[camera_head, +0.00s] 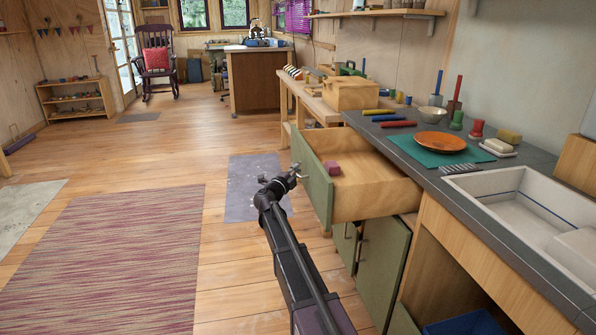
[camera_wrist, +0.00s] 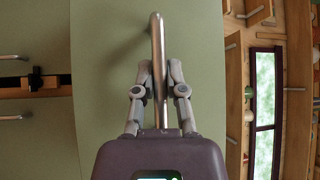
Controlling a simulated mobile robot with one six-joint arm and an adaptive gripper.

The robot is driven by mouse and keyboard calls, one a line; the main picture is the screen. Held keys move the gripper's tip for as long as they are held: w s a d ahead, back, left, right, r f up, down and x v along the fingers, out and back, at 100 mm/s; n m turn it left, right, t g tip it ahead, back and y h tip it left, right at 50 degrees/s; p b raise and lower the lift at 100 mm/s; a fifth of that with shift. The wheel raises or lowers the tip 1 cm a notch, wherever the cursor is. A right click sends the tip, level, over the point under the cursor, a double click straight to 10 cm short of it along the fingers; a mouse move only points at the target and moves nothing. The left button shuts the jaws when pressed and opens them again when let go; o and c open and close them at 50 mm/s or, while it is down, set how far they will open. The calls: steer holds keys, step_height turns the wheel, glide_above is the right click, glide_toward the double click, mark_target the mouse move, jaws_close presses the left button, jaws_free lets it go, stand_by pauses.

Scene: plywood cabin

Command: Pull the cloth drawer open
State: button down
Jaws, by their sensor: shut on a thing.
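The cloth drawer (camera_head: 365,186) stands pulled well out from under the dark counter, with its green front (camera_head: 312,180) facing left. A small reddish-pink block-like thing (camera_head: 332,168) lies inside it near the front; the rest of the visible drawer floor is bare. My gripper (camera_head: 297,172) is at the outer side of the drawer front. In the wrist view my gripper (camera_wrist: 160,85) has its two fingers closed around the metal bar handle (camera_wrist: 157,45) on the green front (camera_wrist: 105,60). The handle's far mount is partly hidden.
Green cupboard doors (camera_head: 382,265) with handles are below the drawer. The counter (camera_head: 430,150) holds an orange plate (camera_head: 439,142) on a green mat, coloured tools, a bowl and a sink (camera_head: 535,215). A grey mat (camera_head: 255,187) and striped rug (camera_head: 110,260) lie on open floor at left.

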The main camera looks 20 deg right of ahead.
steer(key=shift+d, duration=0.1)
steer(key=c, duration=0.7)
jaws_free()
steer(key=shift+d, duration=0.1)
steer(key=shift+s, duration=0.1)
